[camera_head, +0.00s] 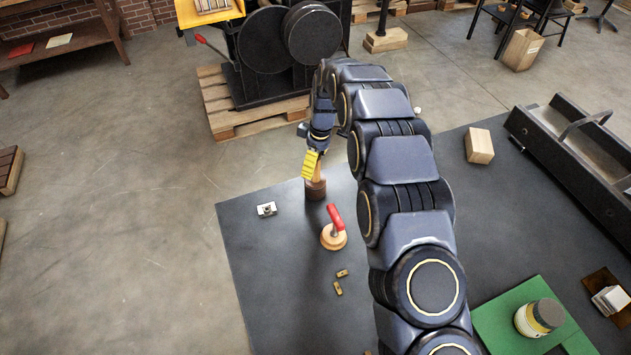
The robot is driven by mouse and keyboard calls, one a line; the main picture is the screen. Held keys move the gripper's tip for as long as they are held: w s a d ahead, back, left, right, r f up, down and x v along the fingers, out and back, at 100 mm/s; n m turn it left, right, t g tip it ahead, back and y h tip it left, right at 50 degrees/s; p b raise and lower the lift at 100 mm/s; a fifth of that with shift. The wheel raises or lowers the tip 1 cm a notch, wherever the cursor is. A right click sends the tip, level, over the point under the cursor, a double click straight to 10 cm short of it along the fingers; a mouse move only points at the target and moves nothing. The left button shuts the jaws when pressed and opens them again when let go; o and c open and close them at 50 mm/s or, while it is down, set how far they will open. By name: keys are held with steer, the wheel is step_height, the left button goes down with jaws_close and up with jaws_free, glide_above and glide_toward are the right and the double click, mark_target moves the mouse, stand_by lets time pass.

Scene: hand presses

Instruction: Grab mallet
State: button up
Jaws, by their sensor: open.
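The mallet (315,188) appears to be the upright brown wooden piece standing on the dark mat, with a darker round head at the bottom and a lighter handle rising from it. My gripper (311,166) reaches down from above, its yellow finger in front of the mallet's handle. It is open. The finger hides part of the handle, and I cannot tell whether it touches the wood. The second finger is not clearly visible.
A red-handled wooden tool (334,230) stands close by on the mat (270,290). A small metal piece (267,209) and brass pieces (338,288) lie near.

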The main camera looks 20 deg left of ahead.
steer(key=shift+f, duration=0.1)
jaws_close()
stand_by(0.3)
